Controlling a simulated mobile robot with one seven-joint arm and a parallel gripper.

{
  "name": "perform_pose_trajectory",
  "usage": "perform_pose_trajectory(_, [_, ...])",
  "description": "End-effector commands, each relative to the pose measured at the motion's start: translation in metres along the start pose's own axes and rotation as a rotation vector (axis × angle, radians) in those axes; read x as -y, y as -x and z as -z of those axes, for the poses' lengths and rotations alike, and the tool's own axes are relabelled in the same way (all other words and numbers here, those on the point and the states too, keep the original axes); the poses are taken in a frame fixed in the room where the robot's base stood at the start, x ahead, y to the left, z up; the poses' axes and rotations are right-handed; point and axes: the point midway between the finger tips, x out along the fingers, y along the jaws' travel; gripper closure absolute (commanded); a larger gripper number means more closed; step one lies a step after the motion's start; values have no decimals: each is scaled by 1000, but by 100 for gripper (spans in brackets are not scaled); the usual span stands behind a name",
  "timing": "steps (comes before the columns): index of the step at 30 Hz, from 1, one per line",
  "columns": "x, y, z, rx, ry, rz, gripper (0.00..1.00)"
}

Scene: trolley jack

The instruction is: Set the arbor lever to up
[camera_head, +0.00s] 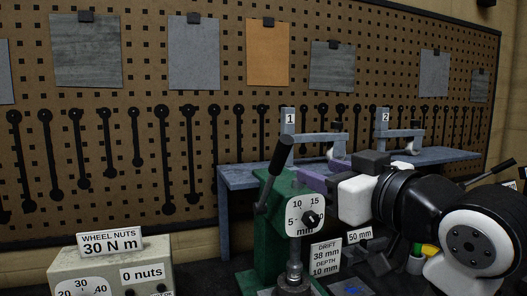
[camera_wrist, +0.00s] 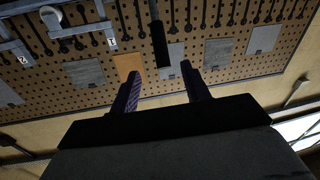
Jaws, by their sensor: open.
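The green arbor press (camera_head: 268,232) stands at the centre of the head view, with a round dial (camera_head: 305,216) marked 5, 10 and 15 mm. Its lever (camera_head: 280,158) has a black grip and slants upward to the right. In the wrist view the black grip (camera_wrist: 160,45) appears between and beyond the fingertips, with its end lowest in the picture. My gripper (camera_head: 314,174) comes from the right, its purple fingers just right of the lever. The wrist view also shows my gripper (camera_wrist: 160,75) open, with nothing held. Contact with the lever cannot be told.
A blue-grey bench (camera_head: 235,178) with stands numbered 1 and 2 is behind the press. A box labelled WHEEL NUTS (camera_head: 110,270) stands front left. A DRIFT sign (camera_head: 326,257) and small blocks lie front right. A pegboard (camera_head: 230,120) with hanging tools covers the back wall.

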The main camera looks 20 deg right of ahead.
Motion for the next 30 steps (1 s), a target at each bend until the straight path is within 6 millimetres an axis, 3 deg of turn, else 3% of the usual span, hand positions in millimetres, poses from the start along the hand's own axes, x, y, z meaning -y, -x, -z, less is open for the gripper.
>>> perform_pose_trajectory(5, [1,-25,2,3,-2,5,53])
perform_pose_trajectory(18, [1,-114,2,2,-2,4,53])
perform_pose_trajectory(24, [1,-132,1,0,-1,3,53])
perform_pose_trajectory(30, [1,-136,-1,0,0,1,53])
